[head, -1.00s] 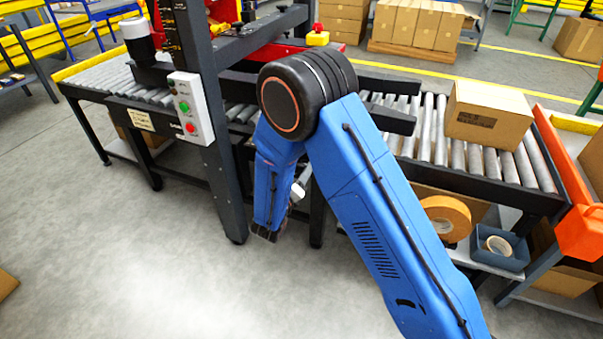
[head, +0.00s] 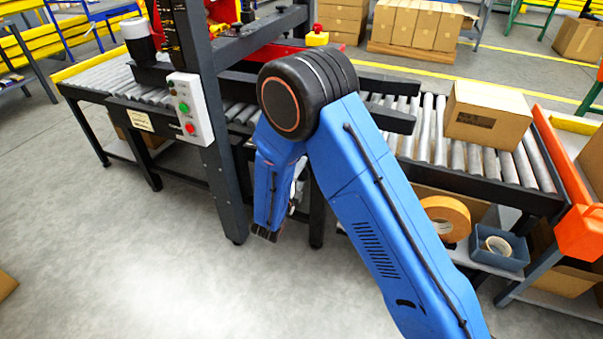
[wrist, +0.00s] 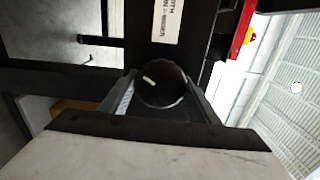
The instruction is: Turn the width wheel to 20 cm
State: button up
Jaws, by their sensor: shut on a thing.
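The width wheel (wrist: 161,84) shows in the wrist view as a round dark knob with a short white mark on its face, left of the centre. My gripper (wrist: 160,100) has one finger on each side of the wheel and is shut on it. A white label (wrist: 167,20) with dark print, too small to read for certain, is on the dark machine part above the wheel. In the head view my blue arm hides the wheel and the gripper's fingertips.
The dark machine frame (head: 222,185) stands close left of my arm, with a button box (head: 190,108) on its post. A roller conveyor (head: 425,130) carries a cardboard box (head: 487,114) at right.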

dwell(0.3)
jog(key=o, duration=1.1)
jog(key=shift+c, duration=0.2)
jog(key=shift+s+a, duration=0.1)
jog(key=shift+s, duration=0.05)
jog(key=v, duration=1.7)
jog(key=shift+s, duration=0.1)
